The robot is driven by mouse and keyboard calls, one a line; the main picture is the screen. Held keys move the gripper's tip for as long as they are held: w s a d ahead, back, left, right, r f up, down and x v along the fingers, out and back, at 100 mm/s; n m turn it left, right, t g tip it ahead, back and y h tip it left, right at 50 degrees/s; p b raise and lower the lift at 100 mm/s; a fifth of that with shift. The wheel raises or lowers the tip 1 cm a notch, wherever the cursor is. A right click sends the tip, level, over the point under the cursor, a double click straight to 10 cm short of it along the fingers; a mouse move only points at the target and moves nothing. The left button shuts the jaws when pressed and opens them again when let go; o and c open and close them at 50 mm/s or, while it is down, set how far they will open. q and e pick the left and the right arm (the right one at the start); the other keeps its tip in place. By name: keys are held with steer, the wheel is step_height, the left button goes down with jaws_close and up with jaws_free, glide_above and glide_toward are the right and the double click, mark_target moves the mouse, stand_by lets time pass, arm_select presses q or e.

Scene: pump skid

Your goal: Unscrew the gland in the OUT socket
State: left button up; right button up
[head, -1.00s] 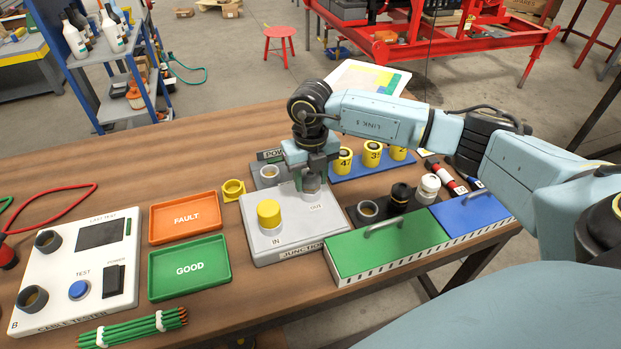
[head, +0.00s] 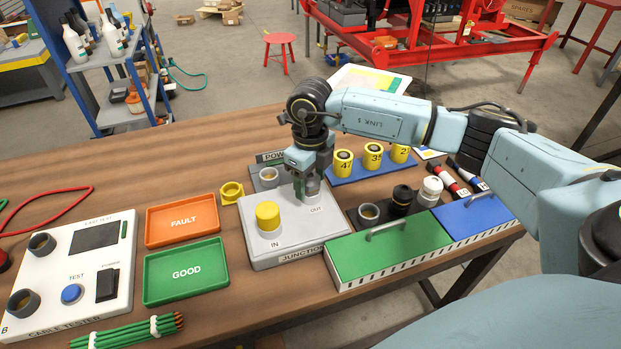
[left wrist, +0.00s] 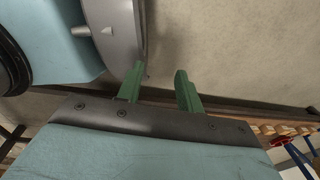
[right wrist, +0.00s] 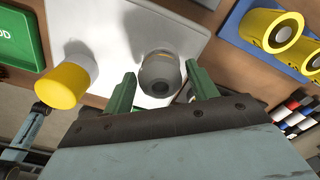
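The grey gland (head: 312,184) stands in the OUT socket of the pale junction box (head: 290,248), partly hidden by my right gripper (head: 305,188). In the right wrist view the round gland (right wrist: 160,76) lies between the tips of the open green fingers, with a gap showing on each side. A yellow cap (head: 268,216) stands at the IN socket; it also shows in the right wrist view (right wrist: 62,86). My left gripper (left wrist: 158,82) is outside the head view. In its own wrist view it is open and empty.
Orange FAULT tray (head: 182,221) and green GOOD tray (head: 186,271) lie left of the box. A green lidded case (head: 385,250) with a handle stands at the right front. Numbered yellow parts stand on a blue rack (head: 372,168) behind. A cable tester (head: 100,275) is at far left.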

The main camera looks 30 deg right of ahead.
steer(key=shift+o, duration=0.8)
step_height(320, 180, up, 5)
arm_select(q)
steer(key=d, duration=0.1)
steer(key=d+r+p, duration=0.1)
steer(key=shift+s+d, duration=0.1)
steer(key=shift+d, duration=0.3)
arm_select(e)
step_height(320, 180, up, 8)
steer(key=shift+r, duration=0.2)
arm_select(q)
steer(key=shift+a, duration=0.1)
